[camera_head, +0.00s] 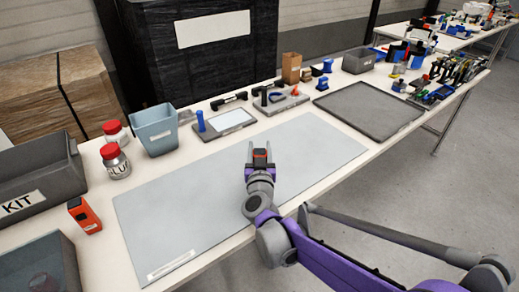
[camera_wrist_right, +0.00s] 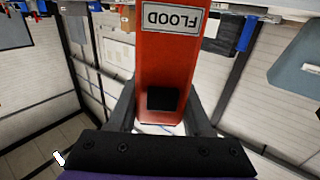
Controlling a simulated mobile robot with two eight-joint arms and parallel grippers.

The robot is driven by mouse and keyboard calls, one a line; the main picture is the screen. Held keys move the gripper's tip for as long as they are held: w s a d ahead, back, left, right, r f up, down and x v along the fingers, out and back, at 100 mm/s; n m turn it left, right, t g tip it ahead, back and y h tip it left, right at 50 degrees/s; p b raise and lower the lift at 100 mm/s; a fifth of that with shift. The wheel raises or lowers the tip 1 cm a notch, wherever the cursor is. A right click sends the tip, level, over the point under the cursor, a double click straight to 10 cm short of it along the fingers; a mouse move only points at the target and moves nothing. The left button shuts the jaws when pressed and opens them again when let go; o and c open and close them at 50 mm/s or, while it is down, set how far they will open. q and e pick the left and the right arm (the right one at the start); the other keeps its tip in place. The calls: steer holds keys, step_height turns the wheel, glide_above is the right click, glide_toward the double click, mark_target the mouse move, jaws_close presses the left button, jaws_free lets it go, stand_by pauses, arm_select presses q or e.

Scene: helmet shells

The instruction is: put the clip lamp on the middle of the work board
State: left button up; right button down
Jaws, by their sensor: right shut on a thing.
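The work board (camera_head: 175,210) is a flat pale grey-blue sheet along the front of the table, with a label strip at its near-left corner. My right gripper (camera_head: 260,152) is over the board, right of its middle in the head view. It is shut on an orange-red lamp (camera_wrist_right: 168,65), whose label reads FLOOD upside down in the right wrist view. In the head view only a small red and dark part of the lamp (camera_head: 260,155) shows between the fingers. I cannot tell its height above the board. My left gripper is out of view.
A similar orange-red item (camera_head: 84,214) stands left of the board by the KIT bin (camera_head: 40,183). Glue jars (camera_head: 116,163), a blue-grey bin (camera_head: 154,130) and tool trays line the back. A dark tray (camera_head: 369,108) lies to the right. The board's left part is clear.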

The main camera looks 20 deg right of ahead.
steer(key=shift+f, duration=0.15)
steer(key=shift+c, duration=1.7)
jaws_free()
steer(key=p+v, duration=0.1)
steer(key=v, duration=1.1)
